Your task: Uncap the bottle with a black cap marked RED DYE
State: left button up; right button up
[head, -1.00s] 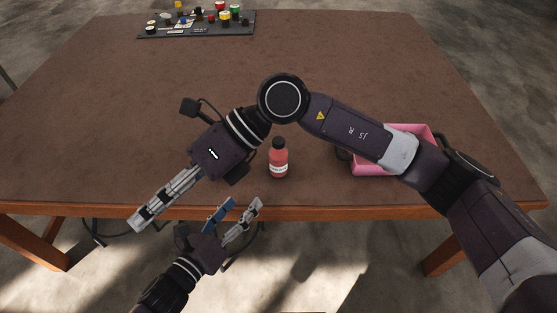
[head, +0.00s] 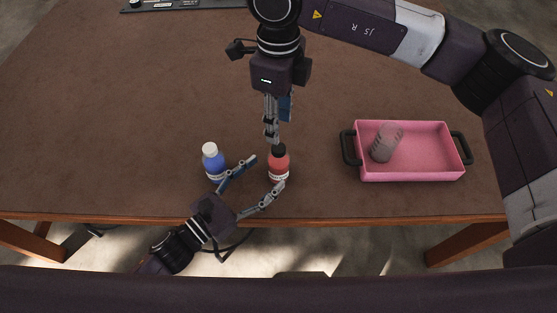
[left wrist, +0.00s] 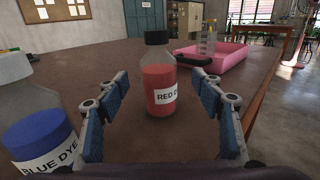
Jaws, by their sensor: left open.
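The bottle marked RED DYE (head: 279,167) stands upright near the table's front edge, with its black cap (head: 279,150) on. In the left wrist view the bottle (left wrist: 160,92) shows red liquid, a white label partly readable and the black cap (left wrist: 157,37). My left gripper (head: 266,173) is open, its fingers on either side of the bottle, with a gap on each side. My right gripper (head: 274,136) points down just above the cap. Its fingers are seen nearly edge-on, so their opening is unclear. It does not show in the left wrist view.
A bottle of blue dye (head: 213,163) with a white cap stands close to the left of my left gripper. A pink tray (head: 430,174) with dark handles holds a clear cylinder (head: 386,143) at the right. A dark board (head: 190,5) lies at the far edge. The table's middle is clear.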

aim_at(270, 168)
pick_arm(q)
jog(key=x, duration=0.5)
jog(key=shift+w+f, duration=0.15)
jog(key=shift+w, duration=0.15)
jog(key=shift+w+d, duration=0.15)
jog(key=shift+d, duration=0.2)
grip_shut()
